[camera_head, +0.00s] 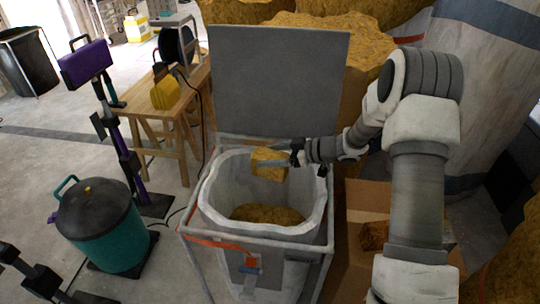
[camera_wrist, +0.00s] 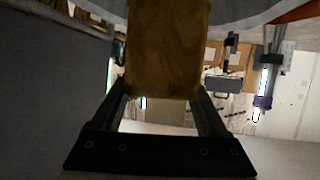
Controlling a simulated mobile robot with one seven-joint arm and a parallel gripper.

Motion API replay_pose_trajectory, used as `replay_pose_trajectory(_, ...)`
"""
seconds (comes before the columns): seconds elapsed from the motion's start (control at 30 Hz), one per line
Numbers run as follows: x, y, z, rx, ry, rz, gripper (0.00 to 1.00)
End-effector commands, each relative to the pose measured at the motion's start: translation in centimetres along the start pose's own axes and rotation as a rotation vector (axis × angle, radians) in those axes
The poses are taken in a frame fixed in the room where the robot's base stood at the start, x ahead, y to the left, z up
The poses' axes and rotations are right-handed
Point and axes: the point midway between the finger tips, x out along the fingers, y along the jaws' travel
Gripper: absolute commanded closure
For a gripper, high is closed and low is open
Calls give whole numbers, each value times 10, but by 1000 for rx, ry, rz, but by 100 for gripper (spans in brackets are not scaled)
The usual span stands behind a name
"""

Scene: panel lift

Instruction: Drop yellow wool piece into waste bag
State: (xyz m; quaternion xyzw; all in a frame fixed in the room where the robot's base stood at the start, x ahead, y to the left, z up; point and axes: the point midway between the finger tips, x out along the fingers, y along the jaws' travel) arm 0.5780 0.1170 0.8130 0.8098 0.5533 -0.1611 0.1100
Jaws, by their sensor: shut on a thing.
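The yellow wool piece (camera_head: 269,163) is a small brown-yellow block. My gripper (camera_head: 272,165) is shut on it and holds it over the open mouth of the waste bag. In the wrist view the wool piece (camera_wrist: 168,50) sits between the two fingers (camera_wrist: 165,98). The waste bag (camera_head: 222,190) is white-grey and hangs open in a metal frame. Brown-yellow wool (camera_head: 266,214) lies inside it, lower down. The wool piece appears apart from the bag's rim and from the wool below.
A grey panel (camera_head: 278,80) stands upright behind the bag. A teal canister (camera_head: 100,225) and a wooden trestle table (camera_head: 165,105) are to the left. A cardboard box (camera_head: 368,200) is to the right. Large wool heaps (camera_head: 350,50) are behind.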

Motion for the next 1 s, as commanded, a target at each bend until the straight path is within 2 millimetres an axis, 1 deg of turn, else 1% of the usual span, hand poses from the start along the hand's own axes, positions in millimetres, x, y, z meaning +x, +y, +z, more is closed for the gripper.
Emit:
replay_pose_trajectory(0.03,4,0,9,0,0,0,76)
replay_pose_trajectory(0.3,15,0,36,0,0,0,76)
replay_pose_trajectory(0.4,18,0,43,0,0,0,76)
replay_pose_trajectory(0.5,19,0,46,0,0,0,76)
replay_pose_trajectory(0.77,19,0,45,0,0,0,76)
replay_pose_trajectory(0.8,19,0,45,0,0,0,22)
replay_pose_trajectory(0.87,19,0,45,0,0,0,11)
replay_pose_trajectory(0.9,19,0,45,0,0,0,4)
replay_pose_trajectory(0.93,19,0,45,0,0,0,0)
replay_pose_trajectory(1.0,19,0,46,0,0,0,0)
